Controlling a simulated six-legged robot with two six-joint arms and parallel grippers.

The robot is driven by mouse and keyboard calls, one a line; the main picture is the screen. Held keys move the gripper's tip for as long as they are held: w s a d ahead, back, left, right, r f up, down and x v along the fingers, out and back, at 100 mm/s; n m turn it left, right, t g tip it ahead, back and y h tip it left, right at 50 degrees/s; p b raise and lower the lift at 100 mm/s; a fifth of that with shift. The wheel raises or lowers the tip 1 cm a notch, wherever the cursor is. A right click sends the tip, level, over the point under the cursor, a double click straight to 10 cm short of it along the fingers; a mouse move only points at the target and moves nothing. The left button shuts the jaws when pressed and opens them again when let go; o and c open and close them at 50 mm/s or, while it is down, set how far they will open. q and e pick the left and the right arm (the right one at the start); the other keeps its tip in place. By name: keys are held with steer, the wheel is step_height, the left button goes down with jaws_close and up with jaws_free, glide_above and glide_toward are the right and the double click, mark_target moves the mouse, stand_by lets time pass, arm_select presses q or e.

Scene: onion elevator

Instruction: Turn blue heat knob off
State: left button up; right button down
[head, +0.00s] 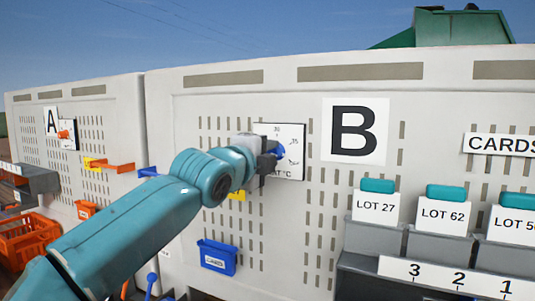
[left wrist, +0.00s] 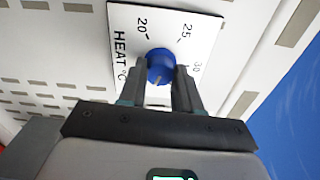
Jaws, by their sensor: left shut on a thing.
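The blue heat knob (left wrist: 160,66) sits on a white dial plate (left wrist: 205,38) marked HEAT °C with numbers such as 20, 25 and 30. My left gripper (left wrist: 160,80) is shut on the blue knob, with one finger on each side of it. In the head view the left gripper (head: 270,152) is at the dial plate (head: 292,133) beside the large B sign (head: 355,131), and it covers part of the dial. My right gripper is not in view.
Panel A at the left has an orange knob (head: 63,134) on its own plate. A blue bin (head: 217,257) hangs below my left arm. Labelled LOT boxes (head: 375,207) stand on a dark rack at the right. Orange crates (head: 28,238) are at the lower left.

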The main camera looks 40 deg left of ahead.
arm_select(q)
steer(key=shift+r+m, duration=0.25)
steer(key=shift+m, duration=0.85)
steer(key=o, duration=0.8)
steer(key=shift+c, duration=0.2)
steer(key=o, duration=0.3)
steer(key=shift+w+f, duration=0.1)
steer(key=shift+f, duration=0.1)
steer(key=b+v, duration=0.5)
steer(key=v, duration=1.1)
steer(key=shift+s, duration=0.25)
